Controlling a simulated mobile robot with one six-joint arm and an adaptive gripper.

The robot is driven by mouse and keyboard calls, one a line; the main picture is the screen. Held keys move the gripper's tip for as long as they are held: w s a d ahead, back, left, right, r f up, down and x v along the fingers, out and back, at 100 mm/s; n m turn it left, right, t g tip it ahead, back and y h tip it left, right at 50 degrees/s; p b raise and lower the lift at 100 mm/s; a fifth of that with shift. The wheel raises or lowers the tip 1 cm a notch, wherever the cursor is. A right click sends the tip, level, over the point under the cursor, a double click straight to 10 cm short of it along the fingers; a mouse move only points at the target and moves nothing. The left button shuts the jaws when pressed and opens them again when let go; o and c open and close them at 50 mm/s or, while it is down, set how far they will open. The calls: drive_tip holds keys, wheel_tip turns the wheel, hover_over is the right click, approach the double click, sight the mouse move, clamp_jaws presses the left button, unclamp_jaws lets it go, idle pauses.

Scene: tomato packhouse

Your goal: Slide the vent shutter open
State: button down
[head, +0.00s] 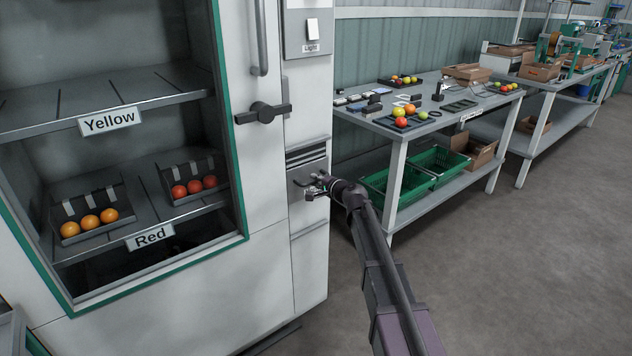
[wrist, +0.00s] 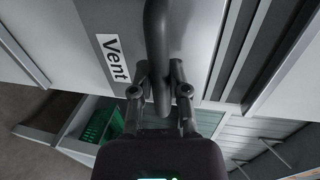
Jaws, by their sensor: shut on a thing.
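The vent shutter (head: 298,176) is a grey plate low on the narrow right-hand panel of the white cabinet. In the wrist view the shutter (wrist: 190,22) carries a white "Vent" label (wrist: 114,59) and a dark curved bar handle (wrist: 156,35). Dark vent slots (head: 306,153) show just above the plate; they also show beside it in the wrist view (wrist: 236,52). My gripper (head: 318,186) is at the shutter's front. In the wrist view my gripper (wrist: 158,82) has its two fingers closed on the handle, one on each side. My gripper hides part of the plate in the head view.
The cabinet's glazed door (head: 228,120) has a black turning handle (head: 263,112); a light switch (head: 312,27) sits above the vent. A table (head: 450,116) with tomatoes stands at the right, green crates (head: 400,184) on its lower shelf. The floor at right is clear.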

drive_tip(key=shift+f+b, duration=5.45)
drive_tip(key=shift+f, duration=0.3)
drive_tip(key=shift+s, duration=0.1)
drive_tip(key=c, duration=0.6)
unclamp_jaws()
drive_tip(key=shift+f, duration=0.15)
drive_tip(key=shift+r, duration=0.25)
